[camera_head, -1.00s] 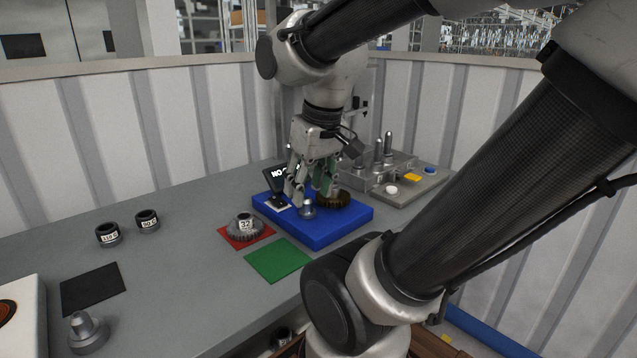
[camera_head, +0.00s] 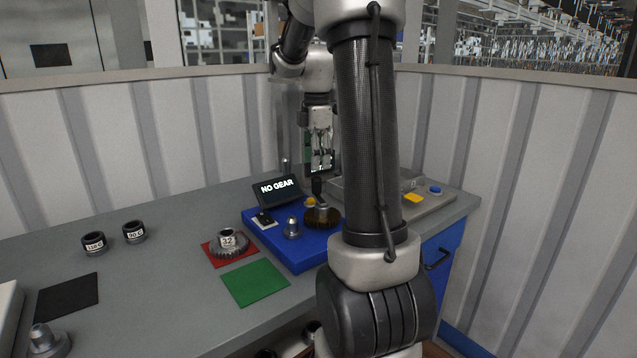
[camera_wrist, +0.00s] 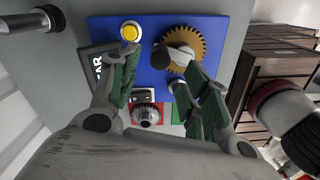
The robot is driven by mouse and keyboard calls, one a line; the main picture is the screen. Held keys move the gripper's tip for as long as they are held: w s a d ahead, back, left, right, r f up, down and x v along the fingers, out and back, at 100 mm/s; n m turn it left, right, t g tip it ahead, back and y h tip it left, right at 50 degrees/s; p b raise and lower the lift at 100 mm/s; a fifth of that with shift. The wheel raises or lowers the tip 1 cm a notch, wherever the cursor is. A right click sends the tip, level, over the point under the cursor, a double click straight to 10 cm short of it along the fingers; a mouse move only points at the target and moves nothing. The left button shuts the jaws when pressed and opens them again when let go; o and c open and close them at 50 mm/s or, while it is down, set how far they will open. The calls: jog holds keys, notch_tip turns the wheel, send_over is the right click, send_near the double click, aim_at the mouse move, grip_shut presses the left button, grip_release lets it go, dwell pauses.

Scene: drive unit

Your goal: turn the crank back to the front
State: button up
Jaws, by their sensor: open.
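The crank (camera_head: 316,187) has a black upright handle and sits over a brass gear (camera_head: 322,217) on the blue drive unit (camera_head: 300,255). In the wrist view the crank's black knob (camera_wrist: 160,60) lies to the left of the brass gear's (camera_wrist: 196,40) middle, with a pale arm joining them. My gripper (camera_head: 321,168) is above and behind the crank in the head view. In the wrist view its green-padded fingers (camera_wrist: 162,66) are apart, and the knob shows between their tips. I cannot tell how far the knob is below them; no contact shows.
A "NO GEAR" display (camera_head: 277,188), a yellow button (camera_head: 310,201) and a metal peg (camera_head: 292,228) are on the unit. A grey gear (camera_head: 230,244) marked 32 sits on a red mat, beside a green mat (camera_head: 255,284). My arm hides the unit's right part.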

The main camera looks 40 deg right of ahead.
aim_at(317, 178)
notch_tip(317, 178, down, 8)
jog(key=shift+r, duration=0.25)
jog(key=shift+c, duration=0.5)
jog(key=c, duration=0.9)
